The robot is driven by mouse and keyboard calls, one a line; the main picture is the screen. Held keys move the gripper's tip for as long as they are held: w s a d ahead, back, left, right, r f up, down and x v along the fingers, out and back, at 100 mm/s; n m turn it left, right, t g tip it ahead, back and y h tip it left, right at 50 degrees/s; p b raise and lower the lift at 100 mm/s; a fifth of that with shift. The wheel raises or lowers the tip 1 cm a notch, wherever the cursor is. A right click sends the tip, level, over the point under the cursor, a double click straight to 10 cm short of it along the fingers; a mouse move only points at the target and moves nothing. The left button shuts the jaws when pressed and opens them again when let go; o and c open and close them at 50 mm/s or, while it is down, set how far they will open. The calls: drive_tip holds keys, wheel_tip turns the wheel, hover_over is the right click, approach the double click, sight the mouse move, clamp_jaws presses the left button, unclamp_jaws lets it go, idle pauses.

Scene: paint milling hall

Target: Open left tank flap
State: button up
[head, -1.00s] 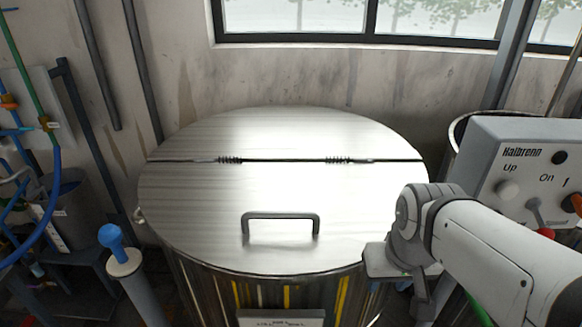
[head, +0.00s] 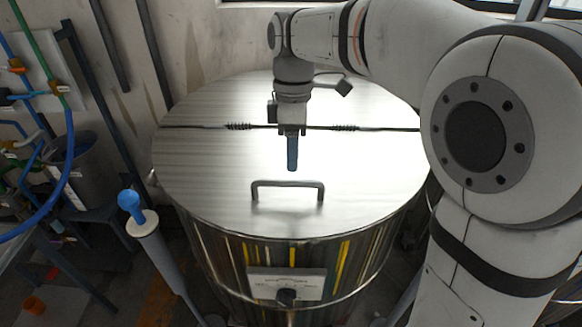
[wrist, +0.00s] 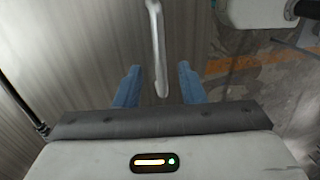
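The tank (head: 320,262) is a large round metal drum with a shiny lid. A hinge line crosses the lid, and the front flap (head: 215,180) lies flat and closed. A grey bar handle (head: 262,186) stands up near the flap's front edge. My gripper (head: 292,169) points down over the flap, just behind the handle in the head view. In the wrist view its two blue fingers (wrist: 159,84) are apart, with the handle (wrist: 156,45) showing between them. Whether the fingertips reach down to the handle's height I cannot tell. They hold nothing.
A grey cylinder with a blue knob (head: 131,201) stands at the tank's left front. Blue hoses (head: 68,165) and a dark bin (head: 92,175) are further left.

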sight(292, 181)
drive_tip(key=f, duration=0.2)
drive_tip(key=s+f, duration=0.1)
drive_tip(key=f, duration=0.2)
clamp_jaws()
idle(0.3)
drive_tip(key=shift+r, duration=0.1)
